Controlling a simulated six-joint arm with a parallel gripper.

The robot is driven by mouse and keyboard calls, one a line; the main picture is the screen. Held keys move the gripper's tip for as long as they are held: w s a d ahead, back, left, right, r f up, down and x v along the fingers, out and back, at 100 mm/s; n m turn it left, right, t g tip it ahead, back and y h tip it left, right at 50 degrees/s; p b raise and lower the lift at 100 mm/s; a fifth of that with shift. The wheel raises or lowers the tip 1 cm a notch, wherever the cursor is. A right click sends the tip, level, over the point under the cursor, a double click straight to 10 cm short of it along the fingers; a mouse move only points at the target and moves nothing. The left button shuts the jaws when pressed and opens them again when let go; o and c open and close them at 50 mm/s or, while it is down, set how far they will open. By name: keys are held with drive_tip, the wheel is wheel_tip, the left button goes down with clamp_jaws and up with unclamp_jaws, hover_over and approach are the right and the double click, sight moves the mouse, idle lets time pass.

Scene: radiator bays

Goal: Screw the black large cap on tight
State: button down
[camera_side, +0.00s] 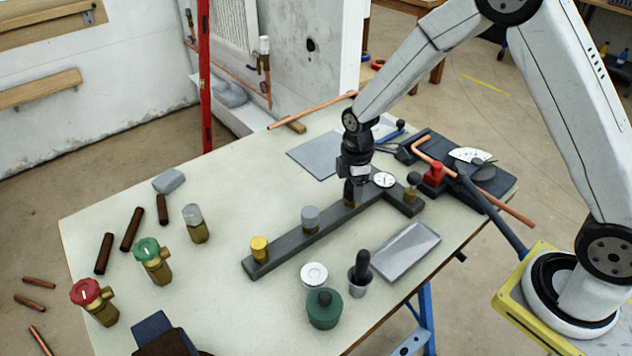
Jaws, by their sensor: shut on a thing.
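My gripper (354,183) points straight down over the dark grey bar (291,245), at the post near the bar's far end. It is shut on the black large cap, which is mostly hidden between the dark fingers. The post below is also largely covered, so the fit between cap and post cannot be made out. Along the same bar stand a yellow cap (260,246) at the near end and a grey cap (311,216) in the middle. A brass fitting with a dark rounded top (413,182) stands on the bar's short side arm.
A round white-faced gauge (383,180) is close to my gripper. A grey tray (405,251), a green container (324,308) and a cup with a black-handled tool (360,277) stand in front.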

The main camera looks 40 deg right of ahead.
drive_tip(key=m, duration=0.3)
drive_tip(key=shift+m, duration=0.4)
drive_tip(key=m, duration=0.4)
drive_tip(key=shift+m, duration=0.3)
drive_tip(key=m, duration=0.3)
drive_tip(key=shift+m, duration=2.3)
drive_tip(key=shift+c, duration=1)
unclamp_jaws()
